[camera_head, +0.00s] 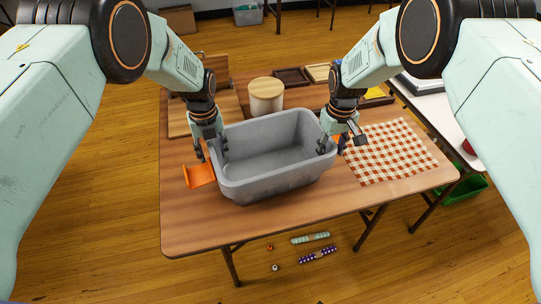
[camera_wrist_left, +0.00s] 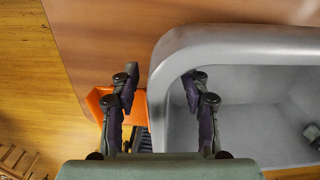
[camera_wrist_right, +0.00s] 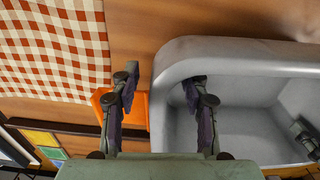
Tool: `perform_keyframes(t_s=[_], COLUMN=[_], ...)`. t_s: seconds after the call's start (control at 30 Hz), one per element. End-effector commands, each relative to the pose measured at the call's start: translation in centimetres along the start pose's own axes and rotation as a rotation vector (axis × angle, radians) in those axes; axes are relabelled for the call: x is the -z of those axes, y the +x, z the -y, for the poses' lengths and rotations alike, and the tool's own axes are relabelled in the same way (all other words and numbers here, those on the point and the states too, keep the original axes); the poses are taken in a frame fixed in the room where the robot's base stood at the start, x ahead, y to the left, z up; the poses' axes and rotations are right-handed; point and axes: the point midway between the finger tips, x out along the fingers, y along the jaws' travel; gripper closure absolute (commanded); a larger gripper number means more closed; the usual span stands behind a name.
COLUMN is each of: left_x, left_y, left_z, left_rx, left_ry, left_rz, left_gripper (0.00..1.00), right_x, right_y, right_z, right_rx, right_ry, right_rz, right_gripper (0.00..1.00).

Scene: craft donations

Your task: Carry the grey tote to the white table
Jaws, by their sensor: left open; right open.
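The grey tote (camera_head: 278,185) stands upright and empty on a brown wooden table (camera_head: 200,232). My left gripper (camera_head: 212,150) is open at the tote's left end, with one finger outside the wall and one inside. In the left wrist view the tote's rim (camera_wrist_left: 168,70) passes between the open fingers (camera_wrist_left: 160,90). My right gripper (camera_head: 332,145) is open at the right end, and its wrist view shows the rim (camera_wrist_right: 170,70) between the fingers (camera_wrist_right: 160,90) likewise. I cannot tell whether the fingers touch the walls. An orange piece (camera_head: 199,175) sticks out beyond the left end.
A lidded round container (camera_head: 266,96) and wooden trays (camera_head: 291,77) stand behind the tote. A red checked cloth (camera_head: 388,152) lies to its right. A white table (camera_head: 432,103) adjoins at the right. Wrapped rolls (camera_head: 317,255) and small items lie on the floor in front.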

Motion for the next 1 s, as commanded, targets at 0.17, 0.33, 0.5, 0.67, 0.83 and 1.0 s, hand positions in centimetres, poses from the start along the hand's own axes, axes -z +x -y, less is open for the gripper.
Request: perform_keyframes(t_s=[0.17, 0.33, 0.5, 0.67, 0.83, 1.0], left_x=[-0.06, -0.06, -0.06, -0.05, -0.05, -0.06], left_y=[0.5, 0.48, 0.46, 0.45, 0.45, 0.43], left_z=[0.0, 0.0, 0.0, 0.01, 0.01, 0.02], left_rx=[0.0, 0.0, 0.0, 0.0, 0.0, 0.0], left_ry=[0.0, -0.001, 0.0, 0.0, 0.0, 0.0], left_rz=[0.001, 0.001, 0.001, 0.001, 0.001, 0.001], left_gripper=[0.54, 0.54, 0.65, 0.78, 0.93, 1.0], right_x=[0.03, 0.04, 0.03, 0.03, 0.04, 0.05], right_y=[0.52, 0.49, 0.48, 0.47, 0.46, 0.44], right_z=[-0.02, -0.01, 0.0, 0.0, 0.0, 0.0], right_rx=[0.0, 0.0, -0.001, -0.001, -0.001, -0.001], right_ry=[0.0, 0.0, 0.0, 0.0, 0.0, 0.0], right_rz=[-0.001, -0.001, -0.001, -0.001, -0.001, -0.001], right_gripper=[0.55, 0.55, 0.66, 0.79, 0.94, 1.0])
